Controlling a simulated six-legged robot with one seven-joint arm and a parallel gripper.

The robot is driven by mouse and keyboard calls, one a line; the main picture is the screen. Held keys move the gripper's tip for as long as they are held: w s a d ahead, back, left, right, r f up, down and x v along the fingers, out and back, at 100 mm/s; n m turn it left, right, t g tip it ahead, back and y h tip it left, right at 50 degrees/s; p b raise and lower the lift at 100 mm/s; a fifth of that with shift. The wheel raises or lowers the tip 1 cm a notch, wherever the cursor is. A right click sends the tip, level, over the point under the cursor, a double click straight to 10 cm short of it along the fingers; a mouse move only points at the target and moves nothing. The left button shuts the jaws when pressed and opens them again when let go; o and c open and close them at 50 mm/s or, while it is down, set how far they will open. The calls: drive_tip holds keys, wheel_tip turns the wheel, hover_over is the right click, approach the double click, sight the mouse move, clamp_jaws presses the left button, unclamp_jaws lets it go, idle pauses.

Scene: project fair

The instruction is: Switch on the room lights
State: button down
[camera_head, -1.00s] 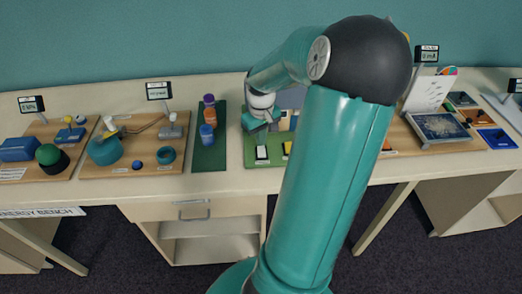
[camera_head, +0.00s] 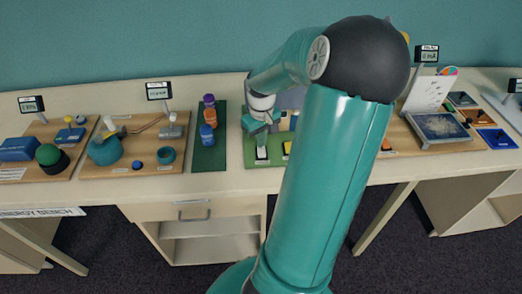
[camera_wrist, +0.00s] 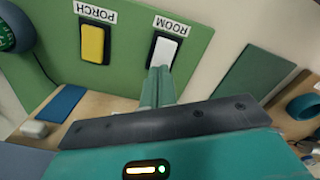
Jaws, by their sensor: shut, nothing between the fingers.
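The white ROOM switch (camera_wrist: 165,50) sits in a black frame on a green board (camera_wrist: 131,40); its label reads upside down in the wrist view. My gripper (camera_wrist: 160,73) is shut and empty, its fingertips at the near edge of the white rocker and covering part of it. I cannot tell whether they touch or press it. The yellow PORCH switch (camera_wrist: 93,43) is to the left in the wrist view. In the head view my gripper (camera_head: 262,142) is over the green board (camera_head: 253,164), just above the white switch (camera_head: 262,154).
A dark green mat (camera_head: 209,162) with purple, orange and blue items lies left of the switch board. Wooden boards with exhibits (camera_head: 103,168) stand farther left. My arm hides part of the bench. A blue piece (camera_wrist: 62,103) shows in the wrist view.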

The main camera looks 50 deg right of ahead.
drive_tip(key=shift+f, duration=0.6)
idle(0.3)
drive_tip(key=shift+r, duration=3.5)
drive_tip(key=w+a+r+n+h, duration=0.1)
drive_tip(key=a+r, duration=0.2)
drive_tip(key=a, duration=0.4)
drive_tip(key=w+a+r+t+h, duration=0.1)
drive_tip(key=w+a+r, duration=0.1)
drive_tip(key=a, duration=0.4)
drive_tip(key=w+a+r+n+h, duration=0.1)
drive_tip(key=a+r, duration=0.2)
drive_tip(key=a, duration=0.4)
drive_tip(key=s+a+r+n+t+y, duration=0.1)
drive_tip(key=s+a+r+t, duration=0.1)
drive_tip(key=a, duration=0.6)
drive_tip(key=s+a+r+t+y, duration=0.2)
drive_tip(key=s+a, duration=0.2)
drive_tip(key=a, duration=0.4)
drive_tip(key=shift+s+r+n+t, duration=0.15)
drive_tip(key=shift+s+n+t, duration=0.15)
drive_tip(key=shift+s+n, duration=0.1)
